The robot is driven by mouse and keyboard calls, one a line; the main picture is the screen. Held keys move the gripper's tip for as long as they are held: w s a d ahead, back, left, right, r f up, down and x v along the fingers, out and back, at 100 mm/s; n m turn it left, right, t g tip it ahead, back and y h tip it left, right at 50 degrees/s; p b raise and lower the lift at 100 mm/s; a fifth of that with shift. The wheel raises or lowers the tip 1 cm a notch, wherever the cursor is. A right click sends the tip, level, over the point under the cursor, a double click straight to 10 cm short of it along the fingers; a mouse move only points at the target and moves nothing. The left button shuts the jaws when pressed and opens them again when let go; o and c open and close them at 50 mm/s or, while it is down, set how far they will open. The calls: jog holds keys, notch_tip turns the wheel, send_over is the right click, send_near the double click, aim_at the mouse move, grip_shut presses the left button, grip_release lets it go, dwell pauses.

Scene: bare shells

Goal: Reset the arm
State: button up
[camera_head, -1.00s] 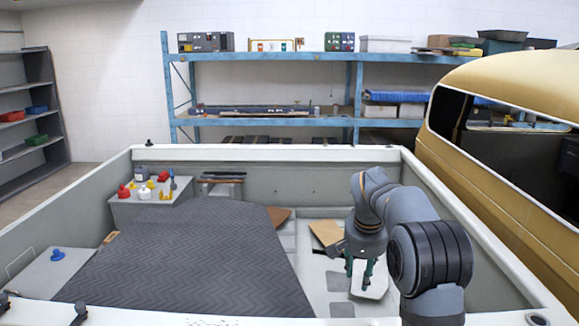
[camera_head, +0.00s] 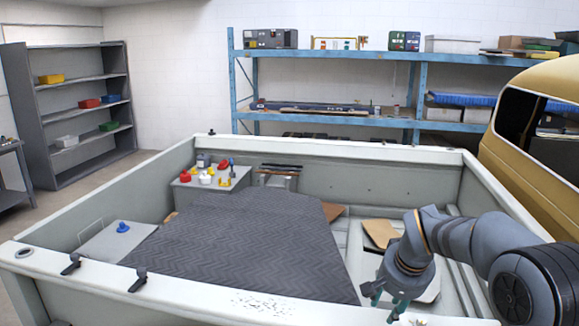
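My gripper (camera_head: 385,301) hangs from my arm at the right of the head view, pointing down over the near right part of the open pale shell (camera_head: 75,290). Its two teal fingers stand apart, and I see nothing between them. My arm reaches in from the right edge and hides part of the shell floor and right wall. A white panel lies behind the gripper, partly hidden by it.
A dark patterned mat (camera_head: 235,240) covers the shell's middle. A grey box (camera_head: 205,200) with red, yellow and white items stands at its back left. A brown board (camera_head: 381,233) lies near my arm. A yellow vehicle body (camera_head: 545,150) stands at the right. Shelves stand behind.

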jog(key=shift+m+h, duration=0.3)
jog(key=shift+m, duration=0.4)
jog(key=s+d, duration=0.1)
jog(key=d, duration=0.4)
jog(key=s+d, duration=0.1)
jog(key=d, duration=0.1)
jog(key=shift+s+d+f+b, duration=0.3)
jog(key=shift+s+f+b, duration=0.05)
jog(key=shift+f+b, duration=0.05)
